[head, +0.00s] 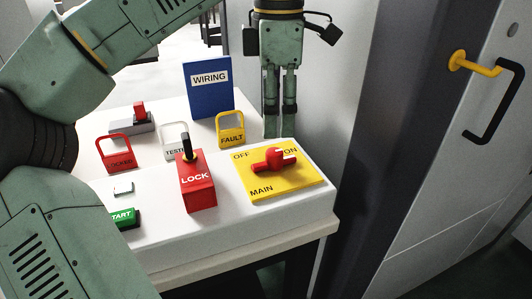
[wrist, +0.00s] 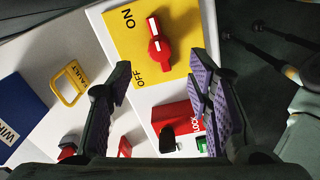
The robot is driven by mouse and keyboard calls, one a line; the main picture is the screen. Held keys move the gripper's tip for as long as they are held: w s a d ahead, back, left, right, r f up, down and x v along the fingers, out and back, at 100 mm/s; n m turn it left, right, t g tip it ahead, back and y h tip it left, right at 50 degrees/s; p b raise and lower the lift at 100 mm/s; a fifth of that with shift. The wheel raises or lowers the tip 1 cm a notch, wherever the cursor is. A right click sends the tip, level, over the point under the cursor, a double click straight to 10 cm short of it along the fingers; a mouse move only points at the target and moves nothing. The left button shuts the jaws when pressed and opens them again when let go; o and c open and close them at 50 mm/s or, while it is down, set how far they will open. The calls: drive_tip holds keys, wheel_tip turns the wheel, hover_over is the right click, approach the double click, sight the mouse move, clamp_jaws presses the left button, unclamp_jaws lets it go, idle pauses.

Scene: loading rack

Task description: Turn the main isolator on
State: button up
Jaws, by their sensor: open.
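The main isolator is a yellow plate (head: 277,187) marked OFF, ON and MAIN, with a red rotary knob (head: 275,160) on it. In the head view OFF is at the back left and ON at the back right. The knob's handle lies roughly left to right. In the wrist view the knob (wrist: 158,45) has a white mark on its end on the ON side. My gripper (head: 279,115) points down behind the plate, apart from the knob. Its fingers (wrist: 162,90) are spread and empty in the wrist view. The lower fingertips are partly hidden in the head view.
A red LOCK block (head: 197,192) with an upright black-topped key stands left of the plate. Red, white and yellow FAULT (head: 231,130) tags, a blue WIRING binder (head: 208,88) and a green START button (head: 124,217) are further left and behind. A door with a black handle (head: 500,105) is right.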

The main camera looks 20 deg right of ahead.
sight(274, 151)
wheel_tip(274, 151, down, 8)
drive_tip(key=shift+r, duration=0.1)
idle(0.4)
